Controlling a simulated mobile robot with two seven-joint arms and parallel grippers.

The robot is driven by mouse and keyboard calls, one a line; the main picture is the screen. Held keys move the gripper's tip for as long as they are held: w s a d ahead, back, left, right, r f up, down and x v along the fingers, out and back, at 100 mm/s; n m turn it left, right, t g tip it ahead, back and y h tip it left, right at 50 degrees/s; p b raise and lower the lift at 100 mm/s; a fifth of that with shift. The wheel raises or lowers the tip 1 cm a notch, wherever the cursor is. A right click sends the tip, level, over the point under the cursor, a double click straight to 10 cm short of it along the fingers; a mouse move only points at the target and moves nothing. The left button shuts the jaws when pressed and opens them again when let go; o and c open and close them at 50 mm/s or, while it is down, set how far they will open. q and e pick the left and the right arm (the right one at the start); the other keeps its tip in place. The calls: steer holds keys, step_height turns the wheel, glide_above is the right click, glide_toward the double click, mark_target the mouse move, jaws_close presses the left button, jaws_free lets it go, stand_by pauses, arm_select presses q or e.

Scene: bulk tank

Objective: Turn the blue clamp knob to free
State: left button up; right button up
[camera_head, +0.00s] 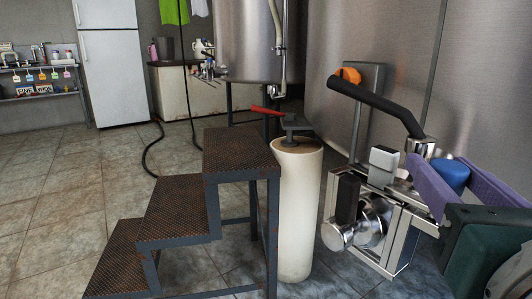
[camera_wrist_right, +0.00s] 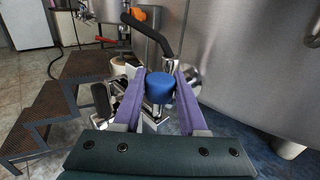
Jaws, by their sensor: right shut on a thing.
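The blue clamp knob (camera_head: 451,174) sits on top of the metal clamp fitting beside the large steel tank. In the right wrist view the knob (camera_wrist_right: 160,88) lies between the two purple fingers of my right gripper (camera_wrist_right: 159,92). My right gripper (camera_head: 452,186) comes in from the right and is shut on the knob, one finger on each side. A metal arm with a black handle (camera_head: 376,103) rises from the fitting next to the knob; it also shows in the right wrist view (camera_wrist_right: 147,32). My left gripper is not in view.
The steel tank wall (camera_head: 395,50) is close behind the fitting. The tiled floor at the left is mostly clear, with a black hose on it.

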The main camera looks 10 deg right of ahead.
jaws_close()
